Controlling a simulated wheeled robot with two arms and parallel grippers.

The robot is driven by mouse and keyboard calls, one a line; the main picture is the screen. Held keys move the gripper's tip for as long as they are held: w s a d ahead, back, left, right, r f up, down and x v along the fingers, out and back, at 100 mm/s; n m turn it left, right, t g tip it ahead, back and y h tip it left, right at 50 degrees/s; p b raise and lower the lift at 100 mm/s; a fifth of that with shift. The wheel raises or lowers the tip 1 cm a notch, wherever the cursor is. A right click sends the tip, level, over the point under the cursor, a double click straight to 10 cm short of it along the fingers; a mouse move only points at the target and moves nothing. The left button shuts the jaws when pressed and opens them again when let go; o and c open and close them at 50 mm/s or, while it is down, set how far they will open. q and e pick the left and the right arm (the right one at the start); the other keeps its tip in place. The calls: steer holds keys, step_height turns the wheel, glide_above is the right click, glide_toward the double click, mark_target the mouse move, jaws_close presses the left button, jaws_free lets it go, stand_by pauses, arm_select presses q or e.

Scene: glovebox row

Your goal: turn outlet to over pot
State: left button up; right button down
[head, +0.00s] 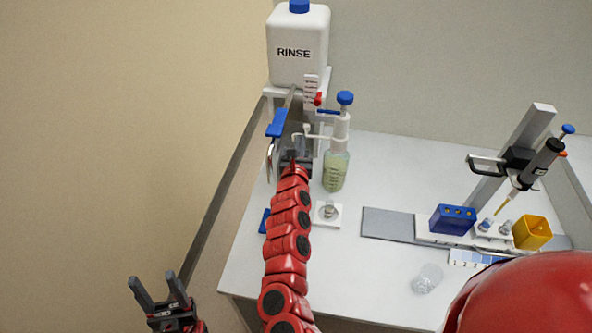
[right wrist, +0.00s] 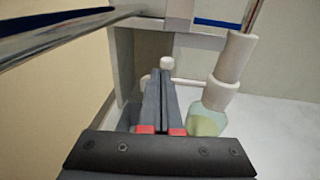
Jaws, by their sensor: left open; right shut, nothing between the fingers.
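A dispenser bottle (head: 336,170) with greenish liquid and a blue-topped pump (head: 344,98) stands near the back left of the bench. Its thin white outlet (head: 312,136) points left, away from the small pot (head: 329,211) on a white square plate in front of the bottle. In the right wrist view the outlet tube (right wrist: 187,82) runs behind my right gripper (right wrist: 163,75). The shut fingers are empty and close to the outlet; I cannot tell if they touch it. My left gripper (head: 157,287) is open and empty, left of the bench.
A white RINSE tank (head: 298,48) stands on a shelf above a blue lever (head: 277,122). On the right are a blue rack (head: 452,219), a yellow box (head: 532,233), a pipette stand (head: 512,155) and a clear cup (head: 427,278). The bench front is mostly clear.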

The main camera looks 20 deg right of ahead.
steer(key=f+v, duration=0.1)
steer(key=v, duration=1.2)
steer(key=shift+s+r+p, duration=0.3)
steer(key=shift+s+r, duration=0.1)
steer(key=shift+r, duration=0.05)
steer(key=shift+a, duration=0.1)
steer(key=shift+f, duration=0.1)
